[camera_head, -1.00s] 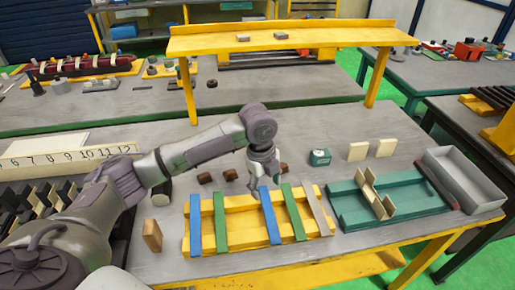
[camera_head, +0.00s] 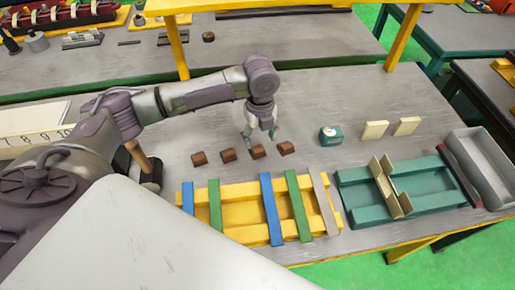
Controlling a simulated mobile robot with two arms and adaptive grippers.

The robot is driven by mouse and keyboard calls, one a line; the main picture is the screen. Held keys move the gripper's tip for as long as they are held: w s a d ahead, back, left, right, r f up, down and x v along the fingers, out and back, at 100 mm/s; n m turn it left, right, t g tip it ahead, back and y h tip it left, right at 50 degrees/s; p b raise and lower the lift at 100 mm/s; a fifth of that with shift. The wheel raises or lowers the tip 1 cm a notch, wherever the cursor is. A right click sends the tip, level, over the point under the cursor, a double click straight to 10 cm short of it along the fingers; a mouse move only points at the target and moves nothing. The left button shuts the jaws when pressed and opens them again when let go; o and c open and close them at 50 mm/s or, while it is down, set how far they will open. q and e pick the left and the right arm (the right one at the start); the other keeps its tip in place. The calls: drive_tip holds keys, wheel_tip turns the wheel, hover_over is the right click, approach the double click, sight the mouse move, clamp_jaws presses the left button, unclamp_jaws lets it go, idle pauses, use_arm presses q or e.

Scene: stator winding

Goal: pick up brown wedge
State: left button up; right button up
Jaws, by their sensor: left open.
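Several small brown wedges lie in a row on the grey tabletop. They are the far left wedge (camera_head: 199,158), the second wedge (camera_head: 228,155), the third wedge (camera_head: 257,152) and the right wedge (camera_head: 286,148). My left gripper (camera_head: 261,135) points down with its fingers apart and empty. It is just behind and above the third and right wedges, apart from both as far as I can tell. My right gripper is not in view.
A yellow rack (camera_head: 235,215) with blue and green strips lies in front of the wedges. A green tray (camera_head: 350,200) holding cream plates and a grey bin (camera_head: 482,165) are to the right. A small green box (camera_head: 331,136) stands near two cream blocks. A hammer (camera_head: 140,158) is at left.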

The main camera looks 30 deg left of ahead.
sight(259, 151)
use_arm(q)
drive_tip(key=shift+w+f, duration=0.1)
drive_tip(key=shift+f, duration=0.55)
wheel_tip(259, 151, down, 4)
drive_tip(key=shift+a+f+p, duration=0.15)
drive_tip(key=shift+f+p, duration=0.05)
drive_tip(key=shift+p, duration=0.7)
drive_tip(key=shift+f, duration=0.3)
clamp_jaws()
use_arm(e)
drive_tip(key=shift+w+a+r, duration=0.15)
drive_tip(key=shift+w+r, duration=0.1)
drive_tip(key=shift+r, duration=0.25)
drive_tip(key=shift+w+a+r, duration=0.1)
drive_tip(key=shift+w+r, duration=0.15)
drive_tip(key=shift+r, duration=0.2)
use_arm(q)
drive_tip(key=shift+r, duration=0.1)
